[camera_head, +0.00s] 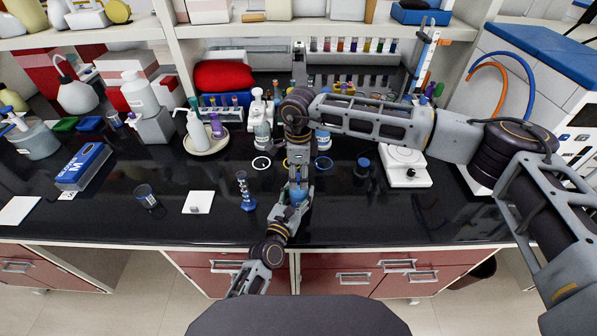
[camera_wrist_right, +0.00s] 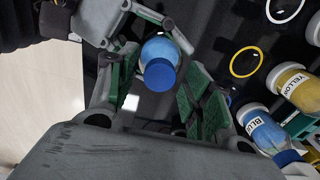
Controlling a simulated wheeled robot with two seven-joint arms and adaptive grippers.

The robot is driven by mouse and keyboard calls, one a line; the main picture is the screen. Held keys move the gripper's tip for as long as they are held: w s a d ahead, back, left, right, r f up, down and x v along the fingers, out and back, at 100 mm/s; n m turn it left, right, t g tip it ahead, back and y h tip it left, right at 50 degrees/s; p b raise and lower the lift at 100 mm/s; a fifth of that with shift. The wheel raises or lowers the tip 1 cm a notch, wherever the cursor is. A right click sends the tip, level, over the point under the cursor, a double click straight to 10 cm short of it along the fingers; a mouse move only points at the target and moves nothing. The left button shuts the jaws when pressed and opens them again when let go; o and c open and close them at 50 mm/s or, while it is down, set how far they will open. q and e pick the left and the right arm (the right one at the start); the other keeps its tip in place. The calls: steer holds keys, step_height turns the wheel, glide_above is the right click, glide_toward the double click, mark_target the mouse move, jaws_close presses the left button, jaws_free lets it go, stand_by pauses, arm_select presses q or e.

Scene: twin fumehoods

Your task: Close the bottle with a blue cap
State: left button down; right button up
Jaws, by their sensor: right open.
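A bottle with light blue contents (camera_wrist_right: 158,48) shows in the right wrist view, with a blue cap (camera_wrist_right: 164,76) at its end nearest the camera. How firmly the cap sits cannot be told. In the head view the light blue bottle (camera_head: 298,195) is mostly hidden between my two grippers, over the front of the bench. My left gripper (camera_head: 284,212) comes from below and is closed around the bottle. My right gripper (camera_head: 298,182) is over it from above. In the right wrist view its green-padded fingers (camera_wrist_right: 158,100) stand open on either side of the bottle, with gaps.
A bottle labelled BLUE (camera_wrist_right: 262,130) and one labelled YELLOW (camera_wrist_right: 298,88) stand behind. Coloured rings, such as the blue ring (camera_head: 323,165), lie on the black bench. A blue cylinder (camera_head: 246,192) stands left of my grippers, a balance (camera_head: 405,170) to the right.

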jaws_close()
stand_by(0.3)
steer(key=shift+o, duration=0.4)
jaws_free()
step_height(320, 180, up, 12)
stand_by(0.6)
